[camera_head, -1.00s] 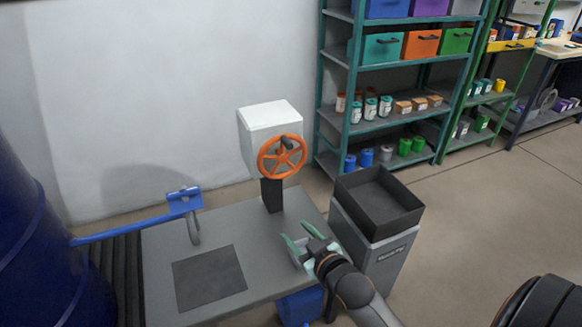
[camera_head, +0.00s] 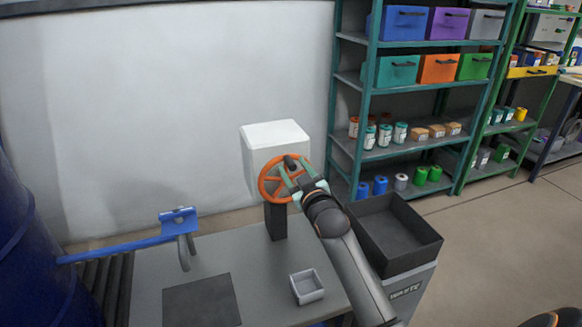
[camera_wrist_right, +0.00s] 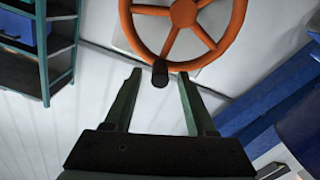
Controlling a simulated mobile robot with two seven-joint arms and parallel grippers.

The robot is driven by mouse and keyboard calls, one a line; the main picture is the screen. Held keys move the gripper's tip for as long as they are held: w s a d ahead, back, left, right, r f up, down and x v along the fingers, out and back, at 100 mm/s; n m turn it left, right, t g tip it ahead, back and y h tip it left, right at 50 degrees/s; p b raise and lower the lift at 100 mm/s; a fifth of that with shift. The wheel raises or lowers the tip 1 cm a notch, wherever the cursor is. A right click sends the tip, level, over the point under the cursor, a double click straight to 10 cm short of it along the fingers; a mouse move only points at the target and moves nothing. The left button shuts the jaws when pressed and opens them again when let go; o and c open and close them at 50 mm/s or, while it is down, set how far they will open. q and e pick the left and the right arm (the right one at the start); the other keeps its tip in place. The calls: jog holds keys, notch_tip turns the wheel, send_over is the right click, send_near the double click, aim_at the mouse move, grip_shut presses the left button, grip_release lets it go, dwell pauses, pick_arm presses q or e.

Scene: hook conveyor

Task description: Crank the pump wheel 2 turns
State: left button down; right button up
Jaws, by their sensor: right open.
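The orange pump wheel (camera_head: 268,184) stands upright on the front of a white box (camera_head: 276,140) on a dark post. A dark crank knob (camera_head: 291,162) sticks out near the top of its rim. In the wrist view the wheel (camera_wrist_right: 183,14) fills the top and the knob (camera_wrist_right: 160,74) hangs from its rim. My right gripper (camera_head: 296,174) is at the wheel. Its green fingers (camera_wrist_right: 158,95) are open, one on each side of the knob in the wrist view. I cannot tell whether they touch it. My left gripper is not in view.
The grey table (camera_head: 240,262) holds a dark mat (camera_head: 201,303) and a small grey tray (camera_head: 307,286). A blue rail with a hook (camera_head: 184,250) is at left. A dark open bin (camera_head: 396,238) stands right of my arm. Shelves (camera_head: 420,145) are behind.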

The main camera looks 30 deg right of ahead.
jog(key=shift+x, duration=1.2)
grip_shut()
dwell(0.6)
